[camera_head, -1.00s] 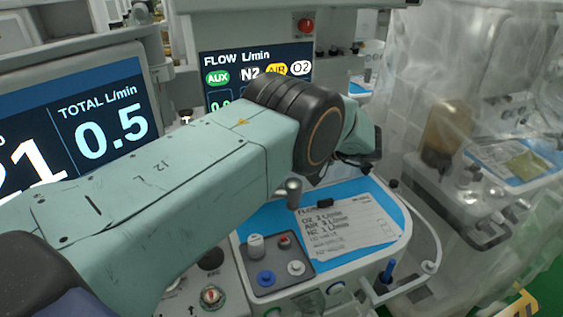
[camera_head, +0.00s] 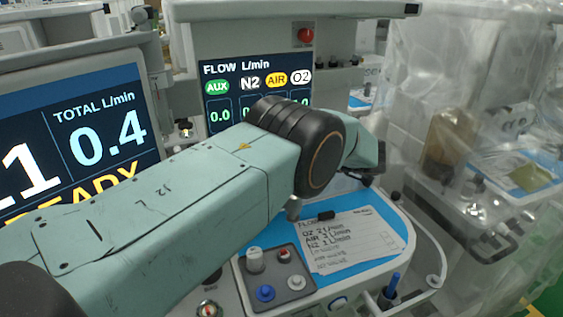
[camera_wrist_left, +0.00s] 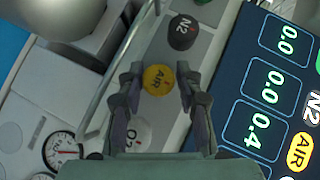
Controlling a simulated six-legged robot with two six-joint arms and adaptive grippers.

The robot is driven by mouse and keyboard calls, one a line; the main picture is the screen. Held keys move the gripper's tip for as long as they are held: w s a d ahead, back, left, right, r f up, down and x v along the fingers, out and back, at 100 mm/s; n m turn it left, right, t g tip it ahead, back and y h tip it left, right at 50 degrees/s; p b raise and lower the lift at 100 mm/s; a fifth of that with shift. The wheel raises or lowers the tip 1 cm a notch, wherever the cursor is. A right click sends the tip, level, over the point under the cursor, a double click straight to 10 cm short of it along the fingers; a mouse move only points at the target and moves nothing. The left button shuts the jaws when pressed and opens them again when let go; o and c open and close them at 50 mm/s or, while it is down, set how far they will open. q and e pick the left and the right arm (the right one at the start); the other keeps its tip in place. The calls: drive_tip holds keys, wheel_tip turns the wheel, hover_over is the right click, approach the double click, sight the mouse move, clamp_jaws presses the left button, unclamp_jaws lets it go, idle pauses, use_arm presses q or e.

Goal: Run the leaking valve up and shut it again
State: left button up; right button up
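The yellow AIR knob (camera_wrist_left: 157,79) lies between the fingertips of my left gripper (camera_wrist_left: 159,72) in the left wrist view. The fingers are open, one on each side of the knob, with a narrow gap showing; contact is not clear. The black N2 knob (camera_wrist_left: 183,32) and the white O2 knob (camera_wrist_left: 135,132) stand on either side of it. The flow display (camera_wrist_left: 268,85) reads 0.4 in the AIR column and 0.0 for N2. In the head view my left arm hides the gripper and knobs; the left screen (camera_head: 105,140) reads TOTAL 0.4 L/min. My right gripper is not in view.
A pressure gauge (camera_wrist_left: 62,150) sits near the knobs. Below my arm are a small grey control block (camera_head: 275,275) and a note card (camera_head: 350,240) on a blue surface. A plastic-draped cart (camera_head: 480,160) stands to the right.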

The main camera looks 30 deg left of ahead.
use_arm(q)
drive_tip(key=v, duration=0.7)
drive_tip(key=shift+d, duration=0.2)
drive_tip(key=shift+d, duration=0.1)
idle(0.4)
